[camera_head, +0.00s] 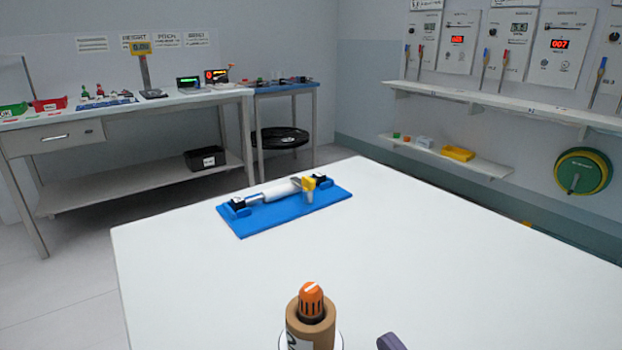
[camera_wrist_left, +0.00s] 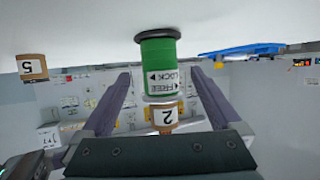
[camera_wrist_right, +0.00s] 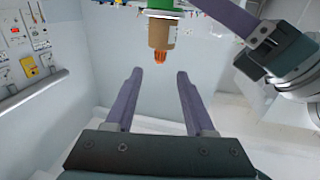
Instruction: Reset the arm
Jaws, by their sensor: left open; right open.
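A post (camera_head: 310,322) stands at the near edge of the white table, with a tan collar and an orange knob (camera_head: 311,300) on top. In the left wrist view, which is upside down, its green body (camera_wrist_left: 159,65) carries a FREE/LOCK label, and its tan part (camera_wrist_left: 165,127) is marked 2. My left gripper (camera_wrist_left: 160,75) is open with its fingers either side of the post in the picture; I cannot tell whether they touch it. My right gripper (camera_wrist_right: 158,78) is open and empty, pointed toward the orange knob (camera_wrist_right: 159,57).
A blue base (camera_head: 285,222) with a white roller (camera_head: 280,192) and a yellow part (camera_head: 308,184) lies on the white table (camera_head: 420,250). A wall shelf (camera_head: 490,100) and a side bench (camera_head: 180,100) stand beyond. My left arm shows close by in the right wrist view.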

